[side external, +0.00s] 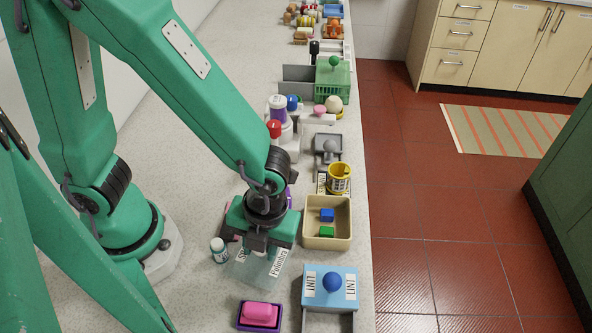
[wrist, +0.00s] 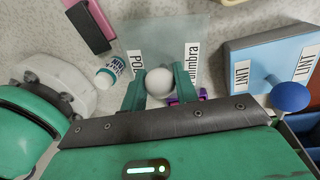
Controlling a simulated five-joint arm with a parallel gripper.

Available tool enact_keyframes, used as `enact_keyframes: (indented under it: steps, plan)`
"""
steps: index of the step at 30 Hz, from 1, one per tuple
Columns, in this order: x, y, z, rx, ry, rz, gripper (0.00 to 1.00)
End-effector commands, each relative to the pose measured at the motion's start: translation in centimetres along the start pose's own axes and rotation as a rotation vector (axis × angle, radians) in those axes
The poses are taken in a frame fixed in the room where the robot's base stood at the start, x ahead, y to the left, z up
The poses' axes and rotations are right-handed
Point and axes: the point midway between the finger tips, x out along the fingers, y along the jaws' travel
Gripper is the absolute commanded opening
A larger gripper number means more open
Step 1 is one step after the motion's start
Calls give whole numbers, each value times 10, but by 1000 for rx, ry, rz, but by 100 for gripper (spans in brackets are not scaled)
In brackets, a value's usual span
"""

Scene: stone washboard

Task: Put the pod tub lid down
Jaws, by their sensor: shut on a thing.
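The pod tub lid (side external: 250,270) looks like a clear greenish plate with white label strips. In the wrist view, the lid (wrist: 155,32) lies just ahead of my fingers, one label at each side. My gripper (side external: 262,248) points down over its far part in the side view. In the wrist view my gripper (wrist: 159,88) is shut on a round white knob (wrist: 158,80), which looks like the lid's knob. I cannot tell whether the lid touches the counter. A purple thing (wrist: 187,100) shows partly behind the right finger; the rest is hidden.
A small white bottle (side external: 219,249) stands left of the lid. A blue lint box (side external: 346,272) with a round knob is to the right. A tan bin (side external: 318,242) holds blue and green blocks. A pink block (side external: 260,313) sits in a purple tray in front.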

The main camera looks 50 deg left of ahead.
Motion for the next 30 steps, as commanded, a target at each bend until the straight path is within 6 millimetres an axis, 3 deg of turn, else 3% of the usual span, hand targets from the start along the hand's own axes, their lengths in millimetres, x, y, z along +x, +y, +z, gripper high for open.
enact_keyframes:
  steps: [9,24,25,27,30]
  plan:
    - [24,-3,0,0,0,1,7]
    - [29,-4,0,0,0,1,7]
    - [29,-4,0,0,0,1,35]
    - [28,-4,0,0,0,0,49]
    - [28,-4,0,0,0,0,51]
